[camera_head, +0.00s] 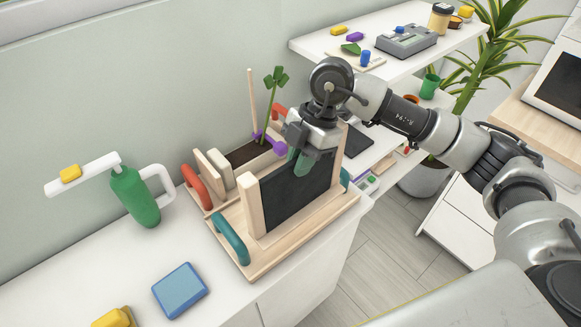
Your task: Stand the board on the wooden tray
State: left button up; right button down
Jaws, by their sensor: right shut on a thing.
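The board (297,196) is a dark panel with a pale wooden frame. It stands upright on the wooden tray (258,262), which has teal handles and lies on the white counter. My right gripper (303,163) reaches down from the upper right and is shut on the board's top edge. I cannot tell whether the board's lower edge rests fully on the tray. The fingertips partly cover the panel's top. My left gripper is not in view.
Behind the tray stands a wooden box (205,207) with red handles, a plant and pale slats. A white shelf (318,44) with small items is above right.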

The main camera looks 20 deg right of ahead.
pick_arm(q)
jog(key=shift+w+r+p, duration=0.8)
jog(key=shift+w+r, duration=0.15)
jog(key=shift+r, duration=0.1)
pick_arm(e)
jog(key=shift+w+a+f, duration=0.1)
jog(key=shift+w+f, duration=0.4)
jog(key=shift+f, duration=0.5)
jog(key=shift+w+a+f, duration=0.15)
jog(key=shift+w+f, duration=0.4)
jog(key=shift+f, duration=0.5)
jog(key=shift+w+a+f, duration=0.1)
jog(key=shift+w+f, duration=0.4)
jog(key=shift+f, duration=0.5)
jog(key=c, duration=1.2)
grip_release()
jog(key=shift+o, duration=0.2)
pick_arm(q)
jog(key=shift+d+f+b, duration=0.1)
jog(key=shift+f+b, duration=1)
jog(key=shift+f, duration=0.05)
pick_arm(e)
jog(key=v, duration=1.2)
jog(key=shift+r, duration=0.1)
